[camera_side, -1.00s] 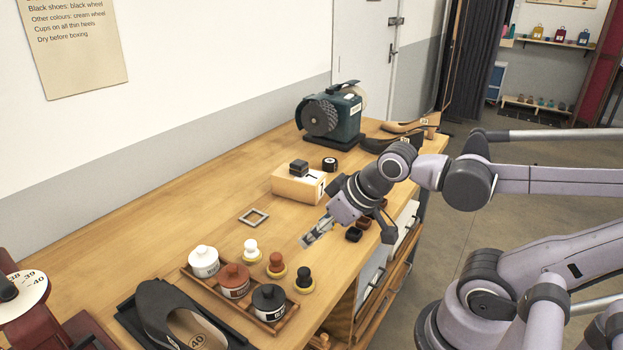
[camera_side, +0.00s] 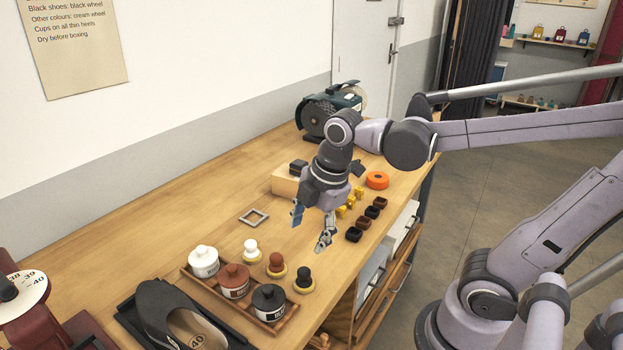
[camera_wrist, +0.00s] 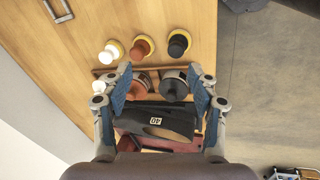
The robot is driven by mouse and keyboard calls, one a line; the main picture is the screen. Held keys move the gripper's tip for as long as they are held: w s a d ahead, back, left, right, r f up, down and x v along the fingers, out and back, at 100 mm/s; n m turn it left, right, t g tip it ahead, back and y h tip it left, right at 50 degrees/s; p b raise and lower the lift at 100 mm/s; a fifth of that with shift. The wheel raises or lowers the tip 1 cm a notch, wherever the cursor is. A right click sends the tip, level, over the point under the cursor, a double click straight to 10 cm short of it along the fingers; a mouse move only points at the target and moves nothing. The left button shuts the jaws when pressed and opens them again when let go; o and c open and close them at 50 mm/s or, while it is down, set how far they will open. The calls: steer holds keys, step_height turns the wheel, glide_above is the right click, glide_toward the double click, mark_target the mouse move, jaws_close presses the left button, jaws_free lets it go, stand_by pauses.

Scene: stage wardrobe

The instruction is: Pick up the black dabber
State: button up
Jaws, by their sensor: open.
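The black dabber (camera_side: 304,279) stands upright on the bench with a yellow pad at its base, the right-most of a row beside the jar tray. In the wrist view the black dabber (camera_wrist: 178,45) shows at top right of centre, beyond the fingertips. My gripper (camera_side: 312,230) is open and empty, pointing down above the bench, behind and above the dabber and apart from it. In the wrist view my gripper (camera_wrist: 159,80) shows its two blue-padded fingers spread wide, with the jars and shoe seen between them.
A brown dabber (camera_side: 277,265) and a white dabber (camera_side: 250,250) stand close to its left. The wooden tray (camera_side: 292,318) holds three jars. A dark shoe (camera_side: 170,315) lies to the left. Small black and brown cups (camera_side: 354,234) line the bench's right edge. A grey square frame (camera_side: 254,217) lies on clear wood.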

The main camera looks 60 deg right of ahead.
mark_target(304, 271)
steer(key=f+n+g, duration=0.1)
steer(key=n, duration=0.3)
steer(key=a+f+n+g, duration=0.1)
steer(key=f+n, duration=0.1)
steer(key=n, duration=0.2)
steer(key=w+f+n+g, duration=0.1)
steer(key=f+n, duration=0.1)
steer(key=n, duration=0.1)
steer(key=shift+w+a+f+n, duration=0.15)
steer(key=shift+f+n, duration=0.1)
steer(key=shift+n, duration=0.15)
steer(key=shift+s+a+f, duration=0.1)
steer(key=shift+s+f, duration=0.1)
steer(key=shift+f, duration=1.2)
steer(key=shift+s+f, duration=0.2)
steer(key=shift+f, duration=1.15)
steer(key=c, duration=1)
